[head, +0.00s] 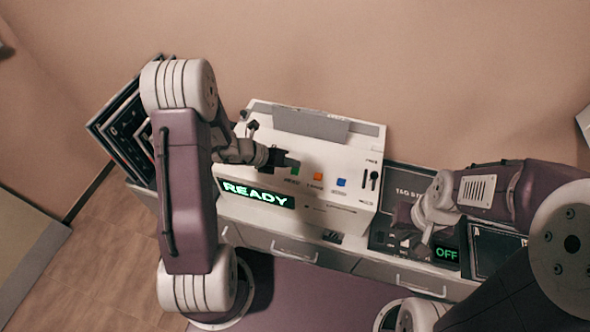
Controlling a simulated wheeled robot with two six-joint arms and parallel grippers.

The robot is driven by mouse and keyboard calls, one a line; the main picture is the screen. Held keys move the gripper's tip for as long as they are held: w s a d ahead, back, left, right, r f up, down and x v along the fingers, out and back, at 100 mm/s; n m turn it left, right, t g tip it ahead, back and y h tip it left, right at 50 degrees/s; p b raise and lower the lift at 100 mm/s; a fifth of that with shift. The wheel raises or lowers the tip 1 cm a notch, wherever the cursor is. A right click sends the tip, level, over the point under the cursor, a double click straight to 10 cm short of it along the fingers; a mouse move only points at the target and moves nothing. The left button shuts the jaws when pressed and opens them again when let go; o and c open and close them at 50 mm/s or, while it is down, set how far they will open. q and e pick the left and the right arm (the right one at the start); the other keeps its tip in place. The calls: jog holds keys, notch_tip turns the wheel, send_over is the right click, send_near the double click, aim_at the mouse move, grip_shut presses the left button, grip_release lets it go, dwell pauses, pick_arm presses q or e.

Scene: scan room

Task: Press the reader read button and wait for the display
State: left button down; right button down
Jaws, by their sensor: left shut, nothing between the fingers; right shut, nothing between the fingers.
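The reader (345,150) is a white box with a sloped front against the wall. Its display (257,194) shows READY in green letters. A green button (294,166), an orange button (318,177) and a blue button (341,182) sit in a row above it. The labels are too small to read surely. My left gripper (286,163) is shut and empty, its tips beside the green button and partly over it; I cannot tell if they touch. My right gripper (408,241) is shut and empty, low over the equipment to the right of the reader.
A second device with a small display (446,254) reading OFF stands to the right of the reader, partly behind my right arm. Dark framed panels (125,130) lean at the left wall. A white drawer cabinet (300,249) runs under the devices. Wood floor is open at the left.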

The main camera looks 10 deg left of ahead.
aim_at(292, 171)
pick_arm(q)
jog(key=shift+f, duration=0.1)
dwell(0.7)
jog(key=shift+f+b, duration=0.3)
jog(key=shift+b, duration=0.1)
jog(key=shift+f+b, duration=0.55)
dwell(0.5)
jog(key=shift+r, duration=0.15)
jog(key=shift+r+p, duration=0.85)
jog(key=shift+p, duration=0.05)
notch_tip(292, 171, up, 5)
jog(key=p, duration=0.4)
jog(key=shift+p, duration=0.35)
